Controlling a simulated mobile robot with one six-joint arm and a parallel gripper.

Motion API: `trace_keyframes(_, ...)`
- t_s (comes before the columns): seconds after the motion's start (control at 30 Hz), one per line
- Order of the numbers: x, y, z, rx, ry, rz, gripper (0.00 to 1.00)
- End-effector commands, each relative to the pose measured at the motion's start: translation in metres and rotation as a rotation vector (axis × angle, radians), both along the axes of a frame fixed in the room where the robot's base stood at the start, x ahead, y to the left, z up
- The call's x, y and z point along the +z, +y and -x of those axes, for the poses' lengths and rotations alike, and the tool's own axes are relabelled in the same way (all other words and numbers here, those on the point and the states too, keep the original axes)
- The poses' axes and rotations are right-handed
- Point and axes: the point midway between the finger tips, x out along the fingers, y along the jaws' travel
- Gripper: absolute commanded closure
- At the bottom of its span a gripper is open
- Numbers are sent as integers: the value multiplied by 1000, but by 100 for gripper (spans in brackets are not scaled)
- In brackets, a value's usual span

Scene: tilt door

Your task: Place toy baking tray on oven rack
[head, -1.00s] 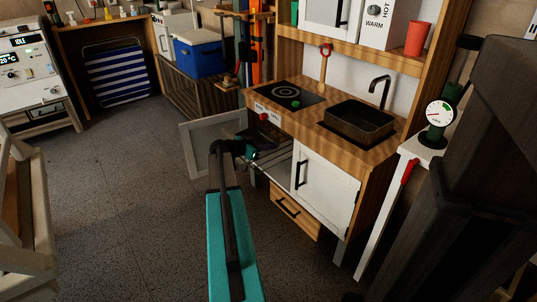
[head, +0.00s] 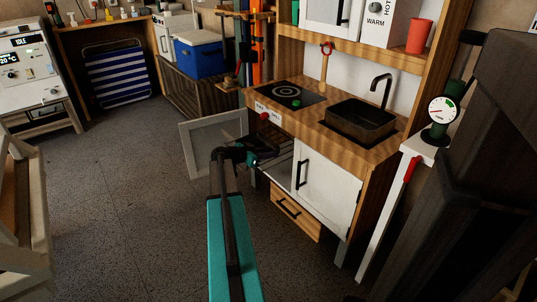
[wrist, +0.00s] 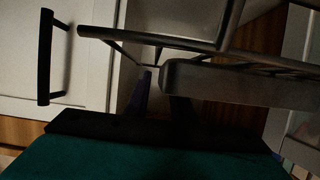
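The grey toy tray (wrist: 235,82) shows in the wrist view, close beside the wire oven rack (wrist: 150,38). In the head view the rack area (head: 284,160) shows inside the toy oven, and the tray is not clear there. My gripper (head: 256,157) is at the oven opening. In the wrist view its dark fingers (wrist: 162,92) stand apart near the tray's left end, and the tray hides the right fingertip. I cannot tell whether they grip the tray, or whether the tray rests on the rack. The oven door (head: 214,147) is open to the left.
The white cabinet door (head: 325,187) with a black handle is right of the opening. A wooden drawer (head: 296,214) is below it. The counter above holds a hob (head: 284,95) and sink (head: 361,121). Floor (head: 130,200) to the left is clear.

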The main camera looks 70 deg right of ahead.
Motion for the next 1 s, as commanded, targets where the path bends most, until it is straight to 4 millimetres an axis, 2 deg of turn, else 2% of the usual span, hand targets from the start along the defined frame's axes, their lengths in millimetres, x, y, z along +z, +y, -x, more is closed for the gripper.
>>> trace_keyframes(0.47, 4, 1, -1, 0, 0, 0, 78)
trace_keyframes(0.67, 12, 20, -12, 2, 0, 0, 78)
trace_keyframes(1.0, 31, 63, -39, 2, -1, 0, 78)
